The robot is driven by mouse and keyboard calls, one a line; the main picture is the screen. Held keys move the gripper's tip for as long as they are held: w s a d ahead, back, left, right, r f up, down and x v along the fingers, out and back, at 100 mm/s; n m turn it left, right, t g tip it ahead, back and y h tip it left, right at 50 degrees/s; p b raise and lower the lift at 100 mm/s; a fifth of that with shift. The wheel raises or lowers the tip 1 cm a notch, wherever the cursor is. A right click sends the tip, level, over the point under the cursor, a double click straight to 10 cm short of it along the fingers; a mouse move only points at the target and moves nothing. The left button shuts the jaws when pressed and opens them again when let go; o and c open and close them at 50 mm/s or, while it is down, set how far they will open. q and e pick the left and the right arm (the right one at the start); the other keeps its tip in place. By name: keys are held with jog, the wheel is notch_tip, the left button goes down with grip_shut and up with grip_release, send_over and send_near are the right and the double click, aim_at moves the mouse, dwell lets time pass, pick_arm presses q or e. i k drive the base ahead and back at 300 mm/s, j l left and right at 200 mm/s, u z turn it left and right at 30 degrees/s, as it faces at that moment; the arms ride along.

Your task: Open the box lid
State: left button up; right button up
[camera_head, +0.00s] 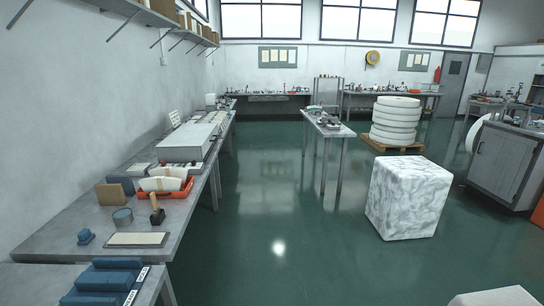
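A long, pale grey box-like case (187,142) sits on the left workbench (75,228), towards its far half. Its flat top looks closed, but I cannot make out a lid seam or handle. I cannot tell for sure that this is the task's box. A white-and-grey marbled cube (408,198) stands on the floor at right; no lid shows on it. Neither of my grippers is in view.
A narrow table (333,132) stands mid-room. Green floor (270,220) is clear between.

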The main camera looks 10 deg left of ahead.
aim_at(203, 135)
jog(key=i+j+u, duration=0.2)
jog(key=i, duration=0.95)
jog(key=i+l+u, duration=0.25)
jog(key=i, duration=0.95)
jog(key=i+u, duration=0.35)
jog(key=i, duration=0.25)
jog(key=i+l+u, duration=0.2)
jog(key=i+u, duration=0.2)
jog(key=i, duration=0.15)
jog(key=i+j+u, duration=0.1)
jog(key=i+u, duration=0.2)
jog(key=u, duration=0.15)
jog(key=i+u, duration=0.3)
jog(key=u, duration=0.15)
